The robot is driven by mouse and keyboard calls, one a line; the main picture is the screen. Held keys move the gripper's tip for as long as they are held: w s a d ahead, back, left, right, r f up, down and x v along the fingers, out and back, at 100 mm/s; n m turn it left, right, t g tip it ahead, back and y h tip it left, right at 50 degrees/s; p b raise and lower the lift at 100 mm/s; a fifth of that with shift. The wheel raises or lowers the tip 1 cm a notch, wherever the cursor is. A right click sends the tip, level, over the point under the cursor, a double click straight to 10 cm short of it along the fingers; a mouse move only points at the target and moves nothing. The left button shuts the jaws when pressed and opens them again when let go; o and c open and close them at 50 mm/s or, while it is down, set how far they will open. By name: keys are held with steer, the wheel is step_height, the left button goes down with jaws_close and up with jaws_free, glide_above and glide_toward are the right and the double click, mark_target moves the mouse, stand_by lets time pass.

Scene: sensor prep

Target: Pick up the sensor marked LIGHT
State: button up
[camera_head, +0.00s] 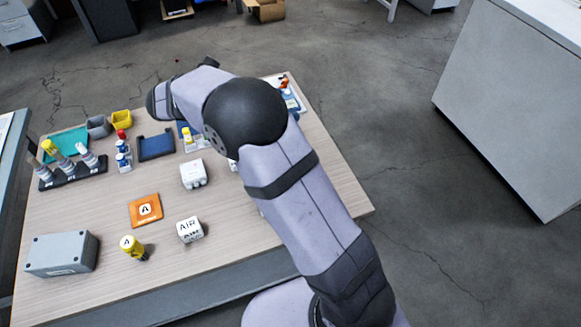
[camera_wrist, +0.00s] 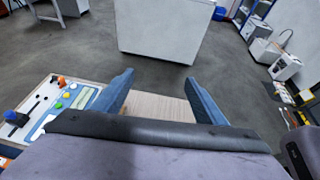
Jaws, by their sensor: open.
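I cannot read the word LIGHT on anything in view. A white block marked AIR (camera_head: 190,230) stands near the table's front edge. A white device (camera_head: 193,174) sits behind it, with no label I can read. My gripper (camera_wrist: 158,80) shows in the wrist view as two blue fingers spread apart with nothing between them. Bare table lies below and between the fingers. In the head view my arm crosses the table's right side and hides part of it, and I cannot make out the fingers.
On the wooden table (camera_head: 90,205) are an orange card marked A (camera_head: 145,210), a yellow and black piece (camera_head: 132,247), a grey box (camera_head: 62,254), a rack of several tools (camera_head: 72,173) and a blue tray (camera_head: 156,145). A panel with coloured parts (camera_wrist: 50,108) lies left of my gripper.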

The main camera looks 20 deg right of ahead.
step_height(320, 180, down, 22)
steer(key=shift+p+x, duration=0.7)
steer(key=shift+x, duration=0.75)
steer(key=shift+p+x, duration=0.8)
steer(key=shift+x, duration=1.4)
steer(key=shift+s, duration=0.2)
steer(key=c, duration=1.2)
